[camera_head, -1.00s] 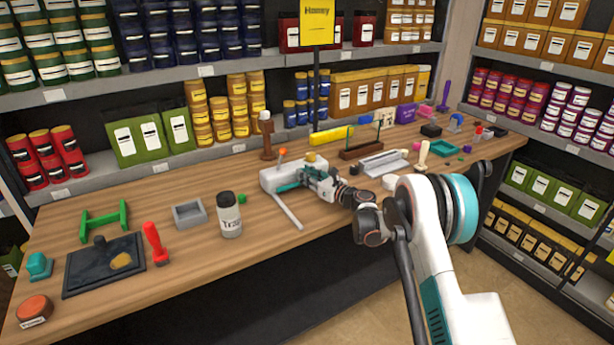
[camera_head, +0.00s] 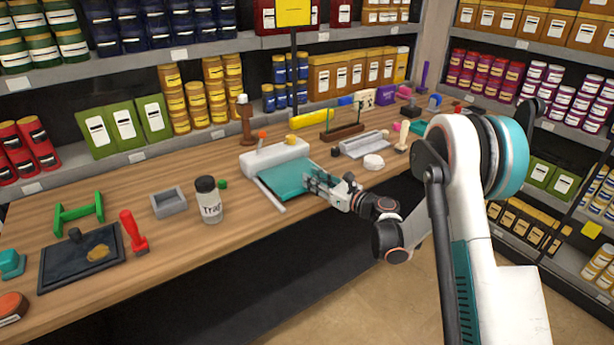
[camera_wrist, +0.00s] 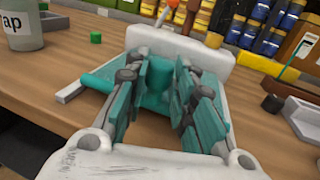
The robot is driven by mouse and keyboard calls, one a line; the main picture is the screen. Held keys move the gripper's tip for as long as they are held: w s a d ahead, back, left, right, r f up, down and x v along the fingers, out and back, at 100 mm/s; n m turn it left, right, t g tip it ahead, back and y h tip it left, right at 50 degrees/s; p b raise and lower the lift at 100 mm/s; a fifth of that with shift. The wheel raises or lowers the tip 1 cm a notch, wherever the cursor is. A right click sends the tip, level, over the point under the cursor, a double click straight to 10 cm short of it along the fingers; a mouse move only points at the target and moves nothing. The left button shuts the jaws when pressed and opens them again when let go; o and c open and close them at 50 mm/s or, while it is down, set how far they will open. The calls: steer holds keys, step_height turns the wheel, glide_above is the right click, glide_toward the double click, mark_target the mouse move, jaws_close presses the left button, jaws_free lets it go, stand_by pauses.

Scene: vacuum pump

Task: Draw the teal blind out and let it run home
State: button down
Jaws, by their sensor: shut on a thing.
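The teal blind (camera_head: 283,178) is a flat sheet drawn part way out of a white housing (camera_head: 272,153) on the wooden table. The housing has an orange-topped lever (camera_head: 261,137). My gripper (camera_head: 312,183) is at the blind's front edge, shut on it. In the wrist view, my gripper's teal fingers (camera_wrist: 160,95) stand either side of the blind's front, and part of the blind's edge (camera_wrist: 98,82) shows left of them. The white housing (camera_wrist: 180,45) is beyond. The fingers hide much of the sheet in the wrist view.
A labelled jar (camera_head: 209,200) and a small green cube (camera_head: 223,184) stand left of the housing. A pale bar (camera_head: 269,195) lies along the blind's left side. A grey plate (camera_head: 364,144) and a white knob (camera_head: 373,161) are to the right. The table's front edge is close by.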

steer(key=shift+s+d, duration=0.15)
steer(key=shift+s, duration=0.1)
